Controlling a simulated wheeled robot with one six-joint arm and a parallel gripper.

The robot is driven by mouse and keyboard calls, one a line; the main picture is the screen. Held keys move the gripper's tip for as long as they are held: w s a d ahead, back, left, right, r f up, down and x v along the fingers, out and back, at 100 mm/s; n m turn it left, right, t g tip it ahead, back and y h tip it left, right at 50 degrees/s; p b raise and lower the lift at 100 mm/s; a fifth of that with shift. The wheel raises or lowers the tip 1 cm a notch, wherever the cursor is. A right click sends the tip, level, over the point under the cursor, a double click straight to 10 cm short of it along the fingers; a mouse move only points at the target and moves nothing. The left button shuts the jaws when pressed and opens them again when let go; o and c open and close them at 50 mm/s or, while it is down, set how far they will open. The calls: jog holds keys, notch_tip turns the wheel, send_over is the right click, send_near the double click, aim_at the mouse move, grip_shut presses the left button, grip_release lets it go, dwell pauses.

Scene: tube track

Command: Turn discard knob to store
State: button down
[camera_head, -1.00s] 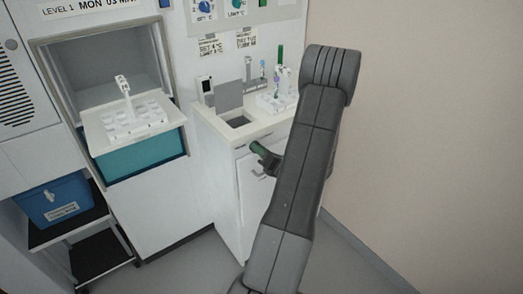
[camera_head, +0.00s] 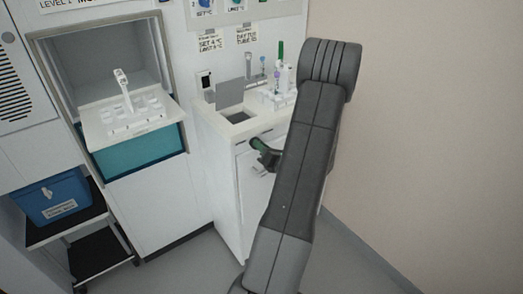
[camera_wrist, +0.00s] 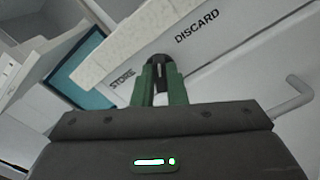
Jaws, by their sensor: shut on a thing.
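The dark discard knob (camera_wrist: 158,60) shows in the wrist view on the white cabinet front, between the green fingers of my gripper (camera_wrist: 160,78). The fingers are shut on it. The printed word STORE (camera_wrist: 122,78) is left of the knob and DISCARD (camera_wrist: 197,25) is to its upper right. The fingers hide much of the knob, so I cannot tell for sure which word it points to. In the head view my gripper (camera_head: 260,145) is at the upper front of the cabinet (camera_head: 228,190), and the knob is hidden there.
A bar handle (camera_wrist: 290,100) sticks out right of the gripper in the wrist view. Above the cabinet are a square opening (camera_head: 238,117) and a tube rack (camera_head: 275,100). A white tray (camera_head: 125,118) and a blue box (camera_head: 55,197) are at left. A bare wall is at right.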

jog(key=n+b, duration=0.1)
jog(key=b, duration=0.1)
jog(key=n+b, duration=0.2)
jog(key=shift+f+n, duration=0.3)
jog(key=n+b, duration=0.4)
jog(key=b, duration=0.2)
jog(key=shift+s+a+n, duration=0.1)
jog(key=shift+a+n, duration=0.05)
jog(key=shift+n, duration=0.15)
jog(key=n+b, duration=0.4)
jog(key=b, duration=0.2)
jog(key=shift+a, duration=0.1)
jog(key=shift+s+r+n+b, duration=0.1)
jog(key=shift+r+n+b, duration=0.05)
jog(key=shift+n+b, duration=0.9)
jog(key=shift+r+b, duration=0.1)
jog(key=shift+b, duration=0.25)
jog(key=c, duration=1.5)
grip_release()
jog(key=shift+o, duration=0.2)
jog(key=shift+s, duration=0.1)
jog(key=p+v, duration=0.2)
jog(key=v, duration=1.1)
jog(key=shift+s+d, duration=0.25)
